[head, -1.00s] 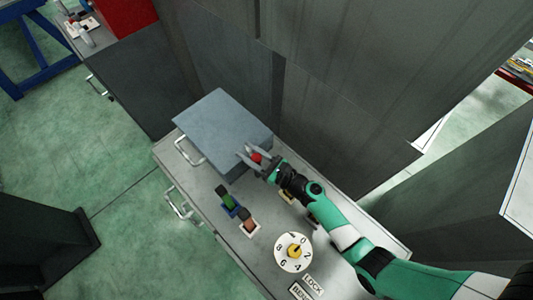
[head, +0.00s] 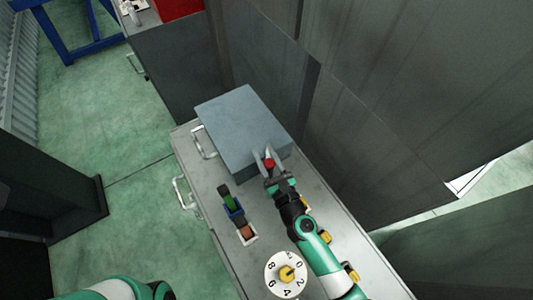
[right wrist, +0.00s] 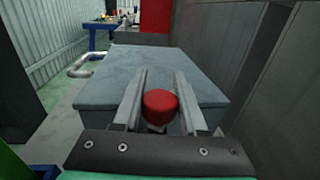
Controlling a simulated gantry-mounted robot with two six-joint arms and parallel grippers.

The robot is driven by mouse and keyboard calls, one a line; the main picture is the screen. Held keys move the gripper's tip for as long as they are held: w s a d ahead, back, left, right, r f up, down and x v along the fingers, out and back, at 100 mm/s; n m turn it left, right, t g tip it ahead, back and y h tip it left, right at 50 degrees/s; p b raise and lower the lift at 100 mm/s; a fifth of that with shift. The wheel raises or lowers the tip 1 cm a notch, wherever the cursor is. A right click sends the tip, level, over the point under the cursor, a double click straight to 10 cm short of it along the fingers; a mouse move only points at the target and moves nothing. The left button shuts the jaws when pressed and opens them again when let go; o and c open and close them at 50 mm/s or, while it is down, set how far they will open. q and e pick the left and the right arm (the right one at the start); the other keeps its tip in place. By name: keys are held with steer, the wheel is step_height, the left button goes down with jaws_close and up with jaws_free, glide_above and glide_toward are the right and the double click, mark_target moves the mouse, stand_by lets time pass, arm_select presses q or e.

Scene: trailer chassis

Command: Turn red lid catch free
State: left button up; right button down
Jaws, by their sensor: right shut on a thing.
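The red lid catch (head: 269,163) is a small red knob at the near right edge of a grey-blue lidded box (head: 240,125). In the right wrist view the red catch (right wrist: 160,106) is a round red cap with a paler part below it. My right gripper (head: 267,160) is shut on the catch, with one finger on each side. The right wrist view shows both fingers (right wrist: 160,100) flanking it, the box lid (right wrist: 150,70) lying flat behind. The lid looks closed. My left gripper is out of view; only part of my left arm shows at the bottom left.
The box stands on a grey cabinet top (head: 195,160). Tall grey panels (head: 350,110) rise behind.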

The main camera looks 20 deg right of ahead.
mark_target(271, 168)
steer(key=shift+c, duration=2.3)
jaws_free()
steer(key=s, duration=0.5)
steer(key=s+p, duration=0.1)
steer(key=s, duration=0.1)
steer(key=shift+s+d, duration=0.2)
steer(key=shift+d, duration=0.2)
steer(key=shift+c, duration=0.2)
